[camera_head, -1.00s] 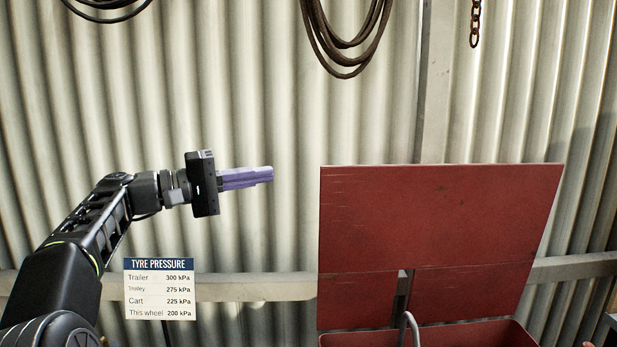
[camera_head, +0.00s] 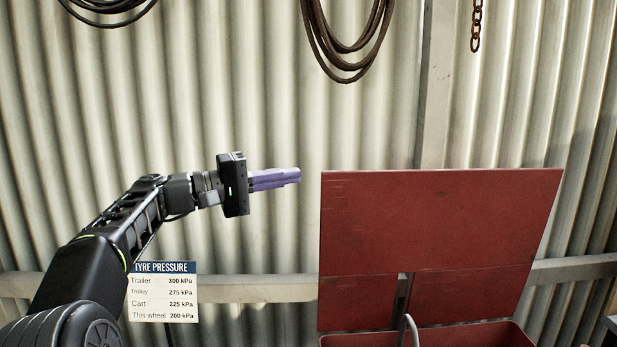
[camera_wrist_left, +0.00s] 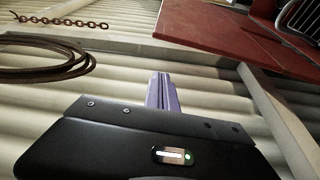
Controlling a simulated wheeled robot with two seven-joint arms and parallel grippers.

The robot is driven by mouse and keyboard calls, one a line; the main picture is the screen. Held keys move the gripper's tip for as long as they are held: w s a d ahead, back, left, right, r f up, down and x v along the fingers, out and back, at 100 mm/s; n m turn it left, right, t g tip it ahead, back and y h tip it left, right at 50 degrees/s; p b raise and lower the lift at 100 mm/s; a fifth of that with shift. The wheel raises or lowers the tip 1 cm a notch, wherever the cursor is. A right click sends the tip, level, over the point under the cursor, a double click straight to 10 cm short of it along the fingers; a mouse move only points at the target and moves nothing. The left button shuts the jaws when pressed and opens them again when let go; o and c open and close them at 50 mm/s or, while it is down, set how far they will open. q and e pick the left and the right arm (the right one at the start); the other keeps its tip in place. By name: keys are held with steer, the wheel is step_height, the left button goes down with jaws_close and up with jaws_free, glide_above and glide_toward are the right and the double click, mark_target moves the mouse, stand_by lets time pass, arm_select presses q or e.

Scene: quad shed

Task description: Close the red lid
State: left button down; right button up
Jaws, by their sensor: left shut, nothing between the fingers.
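The red lid (camera_head: 436,222) stands open and upright above a red box (camera_head: 470,334), whose rim shows at the bottom of the head view. A grey bent handle or rod (camera_head: 409,328) rises at the box's front. My left gripper (camera_head: 298,176) has purple fingers, is shut and empty, and points right, just left of the lid's upper left corner. They look apart. In the left wrist view the gripper's fingers (camera_wrist_left: 160,92) are together, and the red lid (camera_wrist_left: 225,32) shows at the upper right. My right gripper is not in view.
A corrugated metal wall (camera_head: 240,100) with a horizontal rail (camera_head: 255,288) stands behind. A coiled hose or cable (camera_head: 343,60) and a chain (camera_head: 476,25) hang above. The space between gripper and lid is clear.

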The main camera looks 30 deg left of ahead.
arm_select(q)
steer(key=d, duration=0.5)
steer(key=shift+w+f+p, duration=0.2)
steer(key=shift+w+p, duration=0.05)
steer(key=shift+p, duration=0.15)
